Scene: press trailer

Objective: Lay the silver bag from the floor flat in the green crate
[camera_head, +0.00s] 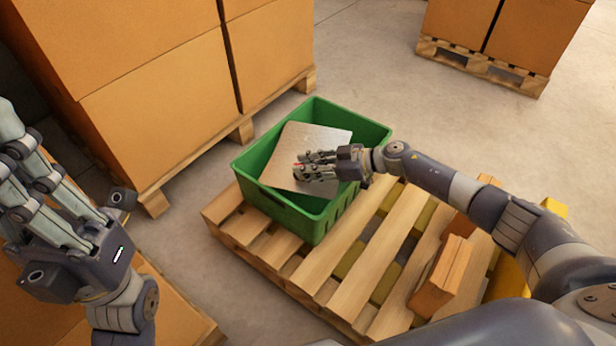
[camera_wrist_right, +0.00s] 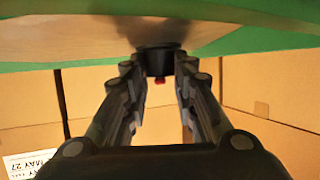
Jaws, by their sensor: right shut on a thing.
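The silver bag (camera_head: 313,142) is a flat, pale grey sheet. In the head view it lies over the opening of the green crate (camera_head: 318,230), tilted, with its far right corner near the rim. My right gripper (camera_head: 300,170) reaches in from the right and is shut on the bag. In the right wrist view a dark cap with a red tip (camera_wrist_right: 160,72) sits between the fingertips, under the bag's surface (camera_wrist_right: 110,38). Whether the bag touches the crate floor is hidden. My left gripper (camera_head: 22,150) is at the left edge, away from the crate; its opening is unclear.
The crate stands on a wooden pallet (camera_head: 350,265). A small cardboard box (camera_head: 440,276) is on the pallet to the right. Large stacked boxes (camera_head: 160,110) rise close behind and left of the crate. More boxes on a pallet (camera_head: 480,68) stand at the back right. Grey floor between is clear.

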